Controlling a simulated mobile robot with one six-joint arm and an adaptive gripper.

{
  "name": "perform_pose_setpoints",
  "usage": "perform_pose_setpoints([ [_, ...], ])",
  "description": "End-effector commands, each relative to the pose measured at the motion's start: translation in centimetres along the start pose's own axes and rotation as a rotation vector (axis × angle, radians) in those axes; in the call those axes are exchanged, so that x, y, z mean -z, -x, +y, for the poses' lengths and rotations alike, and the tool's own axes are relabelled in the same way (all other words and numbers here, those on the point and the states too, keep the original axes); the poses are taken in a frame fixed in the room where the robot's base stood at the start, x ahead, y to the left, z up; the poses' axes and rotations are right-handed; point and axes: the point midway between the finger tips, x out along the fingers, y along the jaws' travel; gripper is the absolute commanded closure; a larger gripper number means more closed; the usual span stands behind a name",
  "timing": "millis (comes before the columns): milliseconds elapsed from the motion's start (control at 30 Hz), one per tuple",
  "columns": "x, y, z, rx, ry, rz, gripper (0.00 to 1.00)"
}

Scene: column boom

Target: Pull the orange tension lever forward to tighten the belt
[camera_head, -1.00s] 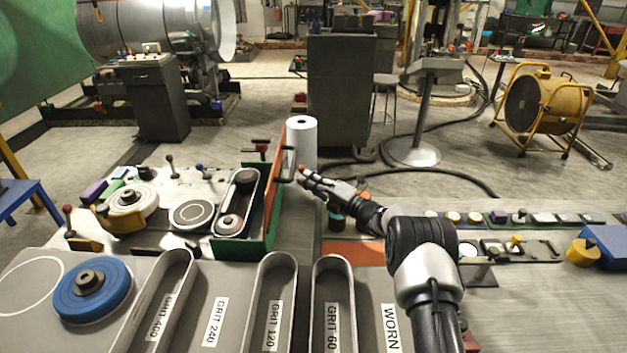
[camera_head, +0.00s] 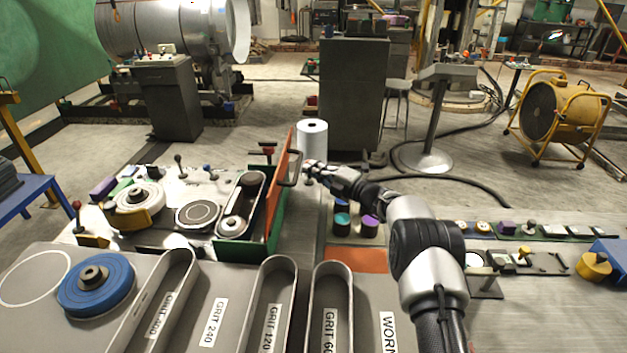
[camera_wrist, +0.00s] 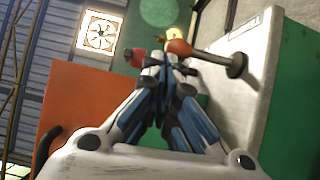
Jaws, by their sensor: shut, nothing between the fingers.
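In the wrist view an orange rounded knob (camera_wrist: 179,47) sits on a grey shaft ending in a dark disc. It appears to be the tension lever. My gripper (camera_wrist: 165,66) is shut and empty, its tips just below the knob in the picture; I cannot tell whether they touch. In the head view my gripper (camera_head: 309,168) is just right of the open orange cover (camera_head: 280,187) of the green belt housing (camera_head: 240,247). The belt (camera_head: 254,190) runs round its wheels left of that cover. I cannot make out the lever in the head view.
The cover's dark handle (camera_head: 292,182) juts toward my gripper. A white roll (camera_head: 312,140) stands behind. Dark pots with coloured tops (camera_head: 342,221) stand below my forearm. Slotted grit racks (camera_head: 330,300) lie in front. The wrist view shows a red knob (camera_wrist: 135,57) left of the fingertips.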

Motion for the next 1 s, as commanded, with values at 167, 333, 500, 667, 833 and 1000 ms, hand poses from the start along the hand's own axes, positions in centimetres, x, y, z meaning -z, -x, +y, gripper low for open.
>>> perform_pose_setpoints([
  [167,-1.3,-0.9,0.2,-0.001,0.005,0.001,1.00],
  [333,-2.2,-1.5,0.5,-0.001,0.003,0.000,1.00],
  [500,-2.9,-1.9,0.5,0.000,0.003,0.002,1.00],
  [667,-3.4,-2.3,0.5,0.000,0.003,0.002,1.00],
  [833,-3.6,-2.4,0.7,0.000,0.002,0.001,1.00],
  [1000,-3.7,-2.5,0.8,0.001,0.001,-0.001,1.00],
])
